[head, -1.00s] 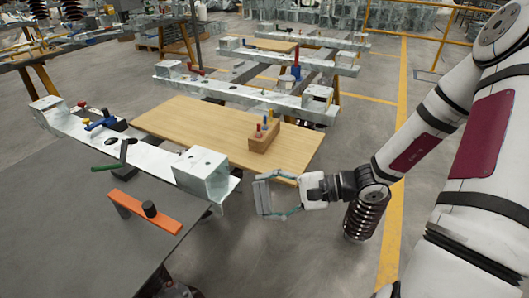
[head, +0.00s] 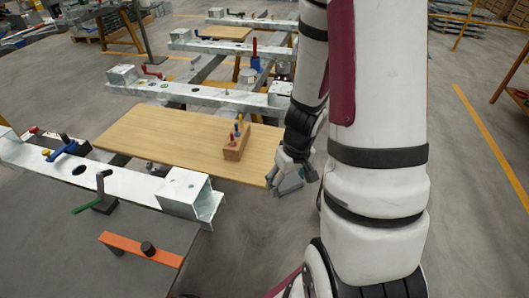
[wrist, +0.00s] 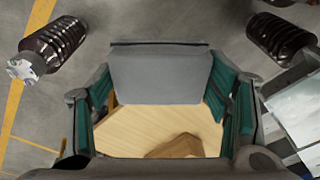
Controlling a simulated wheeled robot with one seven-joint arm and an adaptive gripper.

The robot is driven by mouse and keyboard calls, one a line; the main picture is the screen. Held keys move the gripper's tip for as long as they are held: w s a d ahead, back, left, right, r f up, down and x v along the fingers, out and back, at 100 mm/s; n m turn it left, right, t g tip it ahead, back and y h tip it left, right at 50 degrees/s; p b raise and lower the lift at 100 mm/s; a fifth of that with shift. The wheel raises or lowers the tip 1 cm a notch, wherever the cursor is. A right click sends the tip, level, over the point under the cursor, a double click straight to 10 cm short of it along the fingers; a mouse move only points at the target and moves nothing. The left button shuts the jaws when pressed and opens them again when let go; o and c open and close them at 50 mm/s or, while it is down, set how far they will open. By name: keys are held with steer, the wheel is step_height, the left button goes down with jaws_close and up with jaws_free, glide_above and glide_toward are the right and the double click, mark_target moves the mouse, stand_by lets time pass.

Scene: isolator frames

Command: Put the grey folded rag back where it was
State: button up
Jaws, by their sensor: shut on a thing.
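The grey folded rag (wrist: 160,76) is a flat grey rectangle held between the green-padded fingers of my gripper (wrist: 162,95) in the wrist view. In the head view, my gripper (head: 288,184) is at the right end of the wooden board (head: 150,130), with part of the grey rag showing at its tip. The board also shows below the rag in the wrist view (wrist: 135,130). From these views I cannot tell how high the rag is above the board.
A wooden block (head: 236,147) holding small coloured-handled tools stands on the board near its right end. Steel beams (head: 125,175) flank the board. A grey table (head: 130,225) with an orange bar (head: 140,249) is at front left. Ribbed insulators (wrist: 55,40) stand on the floor.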

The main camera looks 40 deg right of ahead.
steer(key=shift+w+d+r, duration=0.2)
steer(key=shift+d+r, duration=0.15)
steer(key=p, duration=0.2)
glide_above(267, 159)
steer(key=shift+s+f, duration=0.25)
steer(key=shift+f, duration=0.55)
steer(key=shift+d+f, duration=0.1)
steer(key=shift+f, duration=1.65)
steer(key=o, duration=1)
